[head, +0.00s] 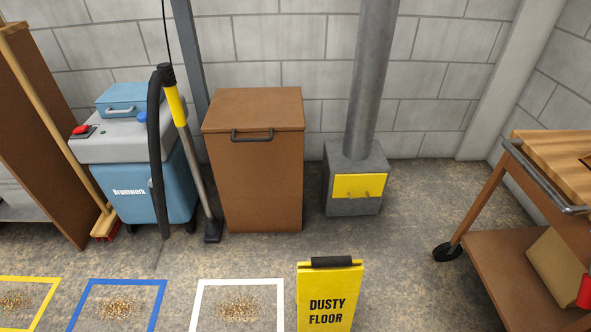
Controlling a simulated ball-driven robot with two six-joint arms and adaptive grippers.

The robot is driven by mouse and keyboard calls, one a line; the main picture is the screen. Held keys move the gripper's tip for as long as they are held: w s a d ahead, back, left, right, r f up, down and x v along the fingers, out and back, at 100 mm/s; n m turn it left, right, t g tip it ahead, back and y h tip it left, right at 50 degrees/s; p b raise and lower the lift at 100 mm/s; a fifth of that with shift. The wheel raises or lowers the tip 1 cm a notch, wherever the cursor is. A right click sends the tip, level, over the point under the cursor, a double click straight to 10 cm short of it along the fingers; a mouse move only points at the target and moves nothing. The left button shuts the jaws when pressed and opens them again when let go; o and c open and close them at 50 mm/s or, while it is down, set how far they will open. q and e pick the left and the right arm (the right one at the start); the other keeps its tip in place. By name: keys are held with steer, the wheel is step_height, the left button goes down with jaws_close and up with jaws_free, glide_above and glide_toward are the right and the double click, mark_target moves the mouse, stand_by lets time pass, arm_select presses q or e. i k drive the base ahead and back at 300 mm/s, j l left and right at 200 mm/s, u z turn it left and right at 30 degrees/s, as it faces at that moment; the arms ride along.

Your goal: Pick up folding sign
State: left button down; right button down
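The yellow folding sign (330,296) stands upright on the floor at the bottom middle of the head view. It reads "DUSTY FLOOR" and has a dark handle (332,262) along its top edge. Its lower part is cut off by the frame's bottom edge. Nothing is touching the part that shows. Neither of my grippers is in view.
White (281,305), blue (160,298) and yellow (42,311) floor frames with debris lie left of the sign. A wooden cart (497,250) stands at right. A blue vacuum (150,185), a brown bin (265,180) and a pillar base (340,208) line the wall. Floor behind the sign is clear.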

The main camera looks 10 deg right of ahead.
mark_target(328, 287)
steer(key=z, duration=0.7)
